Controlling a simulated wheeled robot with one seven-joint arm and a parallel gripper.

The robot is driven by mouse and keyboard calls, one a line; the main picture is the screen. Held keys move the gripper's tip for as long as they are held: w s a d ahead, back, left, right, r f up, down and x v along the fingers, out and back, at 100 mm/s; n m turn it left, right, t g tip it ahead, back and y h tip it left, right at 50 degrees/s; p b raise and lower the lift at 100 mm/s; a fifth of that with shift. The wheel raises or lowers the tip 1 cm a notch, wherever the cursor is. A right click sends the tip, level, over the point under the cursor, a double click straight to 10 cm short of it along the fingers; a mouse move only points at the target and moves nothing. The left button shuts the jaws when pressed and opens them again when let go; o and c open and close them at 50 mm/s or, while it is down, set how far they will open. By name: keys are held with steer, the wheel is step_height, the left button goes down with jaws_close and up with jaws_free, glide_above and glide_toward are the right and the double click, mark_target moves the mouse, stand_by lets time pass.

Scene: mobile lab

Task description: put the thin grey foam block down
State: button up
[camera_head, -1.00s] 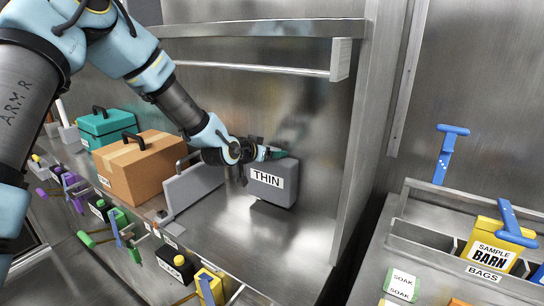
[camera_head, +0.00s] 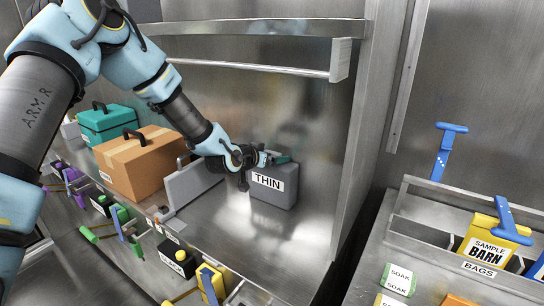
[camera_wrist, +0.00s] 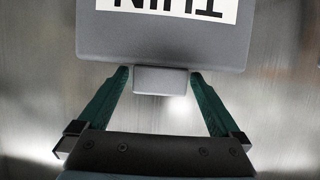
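The thin grey foam block (camera_head: 274,199) has a white label reading THIN. It is upright at the right end of the metal bench, near the back wall. My gripper (camera_head: 280,158) is at its upper part. In the wrist view, the teal fingers of my gripper (camera_wrist: 160,76) stand on both sides of a small grey grip on the block (camera_wrist: 160,52), tips close against it.
A grey panel-like case (camera_head: 190,184) stands just left of the block, then a cardboard-coloured box (camera_head: 140,164) and a teal case (camera_head: 105,124). A metal side wall (camera_head: 355,150) bounds the right. Bare bench lies in front of the block.

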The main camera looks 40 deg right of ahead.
steer(key=shift+r+p, duration=0.25)
steer(key=shift+p, duration=0.05)
steer(key=b+v, duration=0.3)
steer(key=v, duration=0.9)
steer(key=shift+f, duration=0.2)
steer(key=w+a+f+n+t+y, duration=0.1)
steer(key=w+a+f+n+y, duration=0.3)
steer(key=a, duration=1)
steer(key=w+a+r+n+t+y, duration=0.1)
steer(key=w+a+n+y, duration=0.35)
steer(key=a, duration=1.05)
steer(key=s+a+n+g+y, duration=0.2)
steer(key=s+a, duration=0.2)
steer(key=a, duration=0.5)
steer(key=s+a+n+g+y, duration=0.1)
steer(key=s+a+n+y, duration=0.1)
steer(key=a, duration=0.8)
steer(key=shift+s+a+r+n+g, duration=0.2)
steer(key=shift+s+r+n+g, duration=0.35)
steer(key=shift+s, duration=0.55)
